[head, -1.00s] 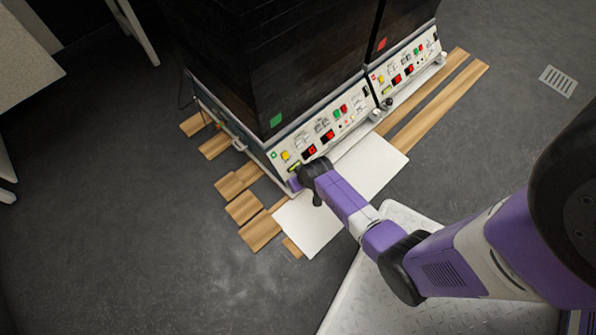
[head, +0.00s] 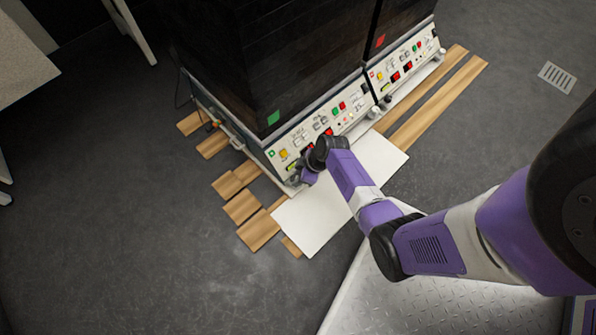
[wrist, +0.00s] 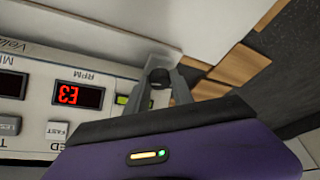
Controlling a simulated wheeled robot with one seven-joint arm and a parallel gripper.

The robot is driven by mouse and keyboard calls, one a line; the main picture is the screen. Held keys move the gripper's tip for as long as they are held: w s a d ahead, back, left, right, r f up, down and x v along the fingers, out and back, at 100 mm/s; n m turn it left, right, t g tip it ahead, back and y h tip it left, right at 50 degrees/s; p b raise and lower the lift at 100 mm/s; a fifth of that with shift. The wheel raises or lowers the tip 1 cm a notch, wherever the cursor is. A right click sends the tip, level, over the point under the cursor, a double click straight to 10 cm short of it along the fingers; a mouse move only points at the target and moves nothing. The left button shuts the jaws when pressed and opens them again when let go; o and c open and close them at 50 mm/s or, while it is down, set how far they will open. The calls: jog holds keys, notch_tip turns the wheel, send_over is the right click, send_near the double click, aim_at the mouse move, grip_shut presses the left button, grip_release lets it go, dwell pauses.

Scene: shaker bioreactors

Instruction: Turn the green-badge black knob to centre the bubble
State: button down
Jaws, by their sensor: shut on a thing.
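The black knob (wrist: 160,74) shows at the corner of the left machine in the wrist view, between the fingertips of my gripper (wrist: 161,80). The gripper is shut on it. In the head view my gripper (head: 305,176) is at the low front left corner of that machine, and my arm hides the knob. The machine carries a green badge (head: 271,153) on its panel. A yellow-green level vial (head: 292,166) sits just above the gripper and shows in the wrist view (wrist: 122,99). The bubble is too small to make out.
The machine's control panel (head: 340,110) has red displays and buttons. A red-badge machine (head: 412,55) stands to its right. A white plate (head: 335,205) and wooden boards (head: 243,206) lie on the floor in front. The grey floor to the left is clear.

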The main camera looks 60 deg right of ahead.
jog(key=shift+n, duration=0.4)
jog(key=c, duration=1.1)
grip_release()
